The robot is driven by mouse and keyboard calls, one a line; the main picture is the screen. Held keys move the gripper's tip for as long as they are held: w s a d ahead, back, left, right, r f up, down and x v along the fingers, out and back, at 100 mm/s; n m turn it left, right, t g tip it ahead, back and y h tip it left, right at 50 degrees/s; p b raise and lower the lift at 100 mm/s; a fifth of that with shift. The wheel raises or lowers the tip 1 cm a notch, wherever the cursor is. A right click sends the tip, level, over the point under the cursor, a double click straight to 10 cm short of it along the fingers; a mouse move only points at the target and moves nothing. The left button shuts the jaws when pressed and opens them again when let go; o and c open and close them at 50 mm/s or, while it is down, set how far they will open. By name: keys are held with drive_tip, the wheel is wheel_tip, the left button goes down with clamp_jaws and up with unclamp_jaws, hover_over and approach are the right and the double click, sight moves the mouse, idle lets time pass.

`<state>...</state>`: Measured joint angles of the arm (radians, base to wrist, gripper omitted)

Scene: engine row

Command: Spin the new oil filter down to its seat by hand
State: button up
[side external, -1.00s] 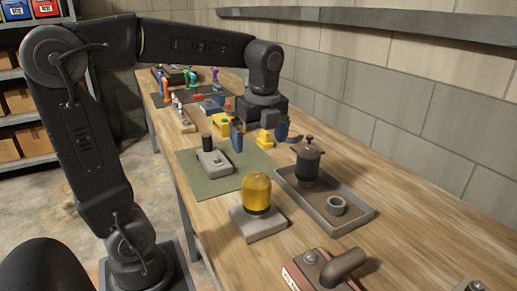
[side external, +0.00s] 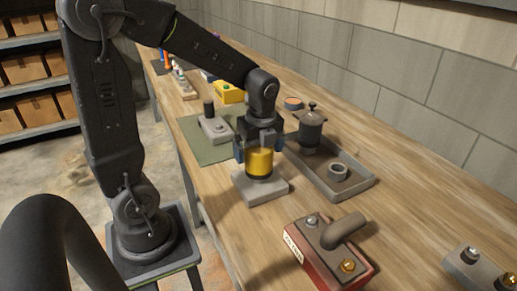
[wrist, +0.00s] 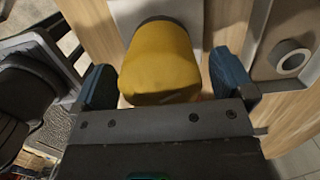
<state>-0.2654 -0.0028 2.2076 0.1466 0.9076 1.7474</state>
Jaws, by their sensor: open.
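The yellow oil filter (side external: 259,165) stands upright on a grey block (side external: 262,190), its dark lower rim at the block. In the wrist view the filter (wrist: 160,62) fills the space ahead of the palm. My gripper (side external: 260,148) is pointing down over the filter, open, with one blue-padded finger on each side. In the wrist view both fingers of my gripper (wrist: 164,82) stand apart from the filter, with a visible gap on each side. The threads and seat under the filter are hidden.
A grey tray (side external: 357,195) holding a dark pot (side external: 311,132) and a ring (side external: 338,171) lies close on the right. A red block with a bent pipe (side external: 338,240) is in front. A green mat with a grey fixture (side external: 215,128) lies behind on the left.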

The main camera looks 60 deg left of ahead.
drive_tip(key=c, duration=1.1)
drive_tip(key=m, duration=0.6)
drive_tip(key=shift+w+t, duration=0.1)
drive_tip(key=shift+t, duration=0.3)
drive_tip(key=m, duration=0.5)
drive_tip(key=shift+h, duration=0.4)
drive_tip(key=o, duration=1.1)
drive_tip(key=shift+f, duration=0.1)
